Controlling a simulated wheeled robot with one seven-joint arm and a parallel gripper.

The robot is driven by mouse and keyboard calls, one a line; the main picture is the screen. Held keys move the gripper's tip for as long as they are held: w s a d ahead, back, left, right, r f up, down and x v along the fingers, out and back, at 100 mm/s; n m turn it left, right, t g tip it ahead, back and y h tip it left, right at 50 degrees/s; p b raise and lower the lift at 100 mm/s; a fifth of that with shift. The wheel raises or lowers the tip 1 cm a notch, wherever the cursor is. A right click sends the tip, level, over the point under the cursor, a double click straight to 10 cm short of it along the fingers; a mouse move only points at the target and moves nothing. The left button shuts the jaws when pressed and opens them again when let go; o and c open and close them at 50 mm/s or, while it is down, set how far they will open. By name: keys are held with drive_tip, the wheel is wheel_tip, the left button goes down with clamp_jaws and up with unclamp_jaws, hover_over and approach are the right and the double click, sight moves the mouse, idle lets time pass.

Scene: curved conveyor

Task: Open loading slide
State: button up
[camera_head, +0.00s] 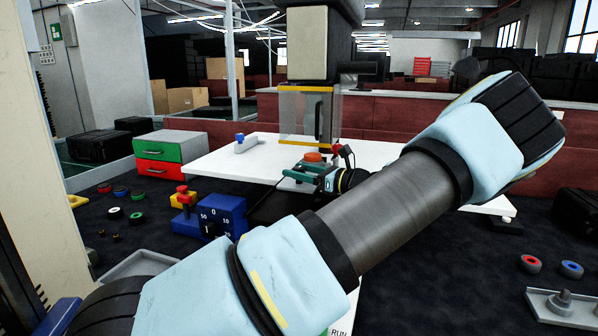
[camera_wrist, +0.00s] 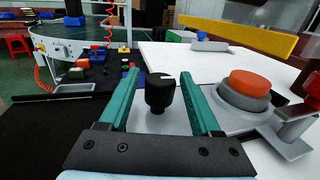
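The loading slide looks to be the clear panel (camera_head: 300,108) with yellow strips at its top and bottom, under the machine head in the head view. It stands down, with an upright black handle (camera_head: 319,121). A yellow bar (camera_wrist: 255,36) at the upper right of the wrist view appears to be its lower strip. My gripper (camera_head: 298,172), with teal fingers, is in front of and below the panel, apart from the handle. In the wrist view my gripper (camera_wrist: 160,73) is open. A black knob (camera_wrist: 160,92) shows between the fingers, with gaps on both sides.
An orange button (camera_wrist: 249,85) on a grey base sits close right of the fingers; a red-topped grey part (camera_wrist: 296,125) is farther right. The white table (camera_head: 225,162) has free room on its left. A blue control box (camera_head: 222,212) stands front left.

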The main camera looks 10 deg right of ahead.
clamp_jaws()
idle(1.2)
